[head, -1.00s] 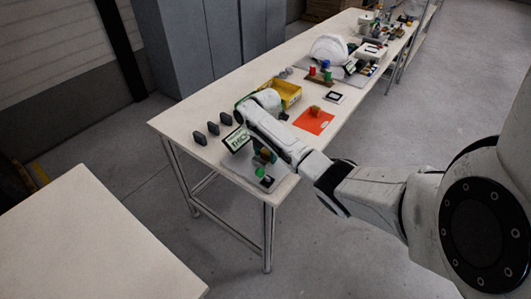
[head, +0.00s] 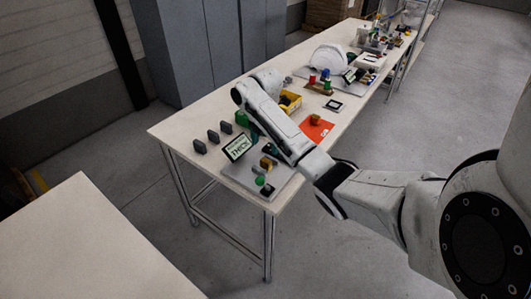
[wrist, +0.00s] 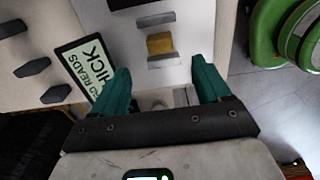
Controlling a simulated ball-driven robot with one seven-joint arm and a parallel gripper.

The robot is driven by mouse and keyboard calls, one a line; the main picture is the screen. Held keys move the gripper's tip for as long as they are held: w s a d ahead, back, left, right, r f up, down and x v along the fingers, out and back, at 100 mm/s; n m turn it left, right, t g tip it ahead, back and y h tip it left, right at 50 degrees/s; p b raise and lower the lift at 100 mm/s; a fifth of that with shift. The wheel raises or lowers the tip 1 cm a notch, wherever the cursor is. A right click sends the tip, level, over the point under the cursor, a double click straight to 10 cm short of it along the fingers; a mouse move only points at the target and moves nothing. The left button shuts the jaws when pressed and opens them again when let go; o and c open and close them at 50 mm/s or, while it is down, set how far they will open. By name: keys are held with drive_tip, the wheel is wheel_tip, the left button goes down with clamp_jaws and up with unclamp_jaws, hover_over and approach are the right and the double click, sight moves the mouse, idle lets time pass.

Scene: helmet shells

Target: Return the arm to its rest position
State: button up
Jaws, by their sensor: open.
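My gripper (wrist: 162,88) is open in the wrist view, with its two teal fingers apart and nothing held between them. Beyond the fingers are a grey plate (wrist: 133,28) and a yellow block (wrist: 159,43) in a small holder. In the head view my arm (head: 285,128) reaches from the right over the near end of the long table (head: 190,105). There the forearm hides most of the gripper. The white helmet shell (head: 327,54) stands farther along the table, apart from my arm.
A sign reading "THICK" (head: 238,147) and several dark blocks (head: 213,136) stand left of my arm. A yellow bin (head: 291,101) is partly hidden behind it. Another table (head: 80,240) is at lower left.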

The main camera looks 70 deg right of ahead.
drive_tip(key=shift+r, duration=0.85)
drive_tip(key=w+a+f+m+t+y, duration=0.1)
drive_tip(key=w+a+f+m, duration=0.3)
drive_tip(key=a, duration=0.9)
drive_tip(key=s+a+f+m+t+y, duration=0.15)
drive_tip(key=a+f, duration=0.35)
drive_tip(key=a, duration=0.8)
drive_tip(key=s+a+f+m, duration=0.3)
drive_tip(key=s+a+m, duration=0.2)
drive_tip(key=s+a, duration=0.25)
drive_tip(key=s+a+m+g+h, duration=0.1)
drive_tip(key=s+m, duration=0.4)
drive_tip(key=s, duration=0.7)
drive_tip(key=shift+s+a+r+h, duration=0.2)
drive_tip(key=shift+s+a+h, duration=0.1)
drive_tip(key=shift+h, duration=0.55)
